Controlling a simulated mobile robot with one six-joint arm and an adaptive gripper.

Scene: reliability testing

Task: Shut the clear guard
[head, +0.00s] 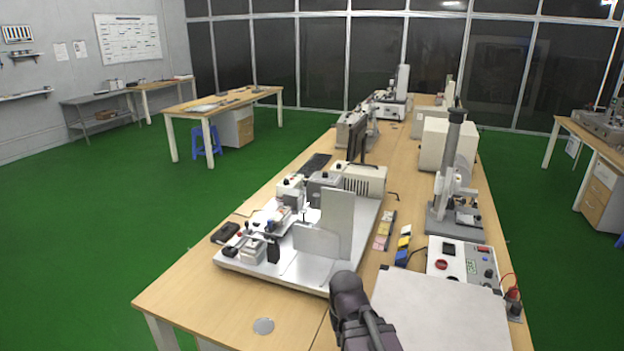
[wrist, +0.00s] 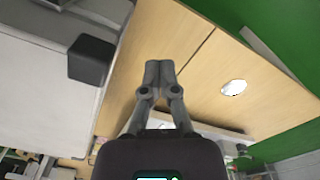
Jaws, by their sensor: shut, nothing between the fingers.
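In the head view a test machine on a pale base plate (head: 234,261) stands on the near part of the long wooden table. Two pale upright panels, a tall one (head: 337,215) and a lower one (head: 316,241), stand on its front right side. I cannot tell for sure which part is the clear guard, or how far open it is. My gripper (wrist: 158,66) is shut and empty in the wrist view, over the wooden tabletop. A dark grey block (wrist: 91,60) on a pale surface is left of the fingers, apart from them. My dark arm shows at the bottom of the head view.
A control box (head: 463,262) with buttons and a stand with a column (head: 449,165) are on the right. Small coloured items (head: 403,245) lie between. Green floor surrounds the table.

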